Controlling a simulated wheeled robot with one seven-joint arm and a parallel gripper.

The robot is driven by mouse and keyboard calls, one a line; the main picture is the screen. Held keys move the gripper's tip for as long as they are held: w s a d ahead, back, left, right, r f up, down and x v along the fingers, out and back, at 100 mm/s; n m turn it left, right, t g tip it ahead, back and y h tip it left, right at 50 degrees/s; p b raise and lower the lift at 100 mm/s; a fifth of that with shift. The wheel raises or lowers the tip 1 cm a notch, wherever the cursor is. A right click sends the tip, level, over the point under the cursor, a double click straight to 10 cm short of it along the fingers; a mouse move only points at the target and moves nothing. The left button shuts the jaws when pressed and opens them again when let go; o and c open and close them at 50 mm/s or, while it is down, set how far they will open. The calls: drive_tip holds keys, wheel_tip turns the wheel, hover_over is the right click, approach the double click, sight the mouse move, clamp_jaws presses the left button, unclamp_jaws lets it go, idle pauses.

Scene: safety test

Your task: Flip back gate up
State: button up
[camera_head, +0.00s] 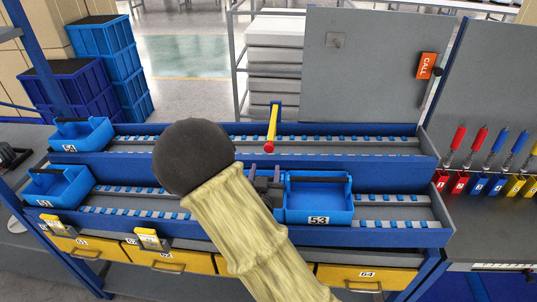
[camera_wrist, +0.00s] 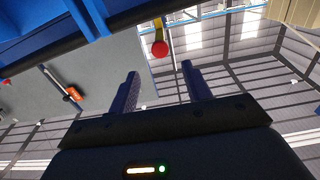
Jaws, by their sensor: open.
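The back gate (camera_head: 272,127) is a yellow bar with a red round end, mounted on a blue post at the back roller lane. It lies lowered, its red end pointing towards me over the lane. In the wrist view the red end of the gate (camera_wrist: 160,48) shows ahead of the fingers, roughly between them and apart from them. My gripper (camera_head: 260,172) is at the front lane's back side, below and nearer than the red end, partly hidden by my arm. The wrist view shows my gripper (camera_wrist: 160,70) with its two blue fingers wide apart and nothing between them.
Blue bin 53 (camera_head: 320,213) stands in the front lane just right of my gripper. Blue bins 54 (camera_head: 88,136) and 51 (camera_head: 60,188) stand at the left ends of the lanes. A grey panel (camera_head: 365,70) with an orange CALL sign (camera_head: 427,66) rises behind the back lane.

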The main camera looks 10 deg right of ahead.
sight(269, 149)
drive_tip(key=p+x, duration=0.2)
drive_tip(key=x, duration=0.9)
drive_tip(key=shift+p, duration=0.3)
drive_tip(key=shift+c, duration=0.2)
clamp_jaws()
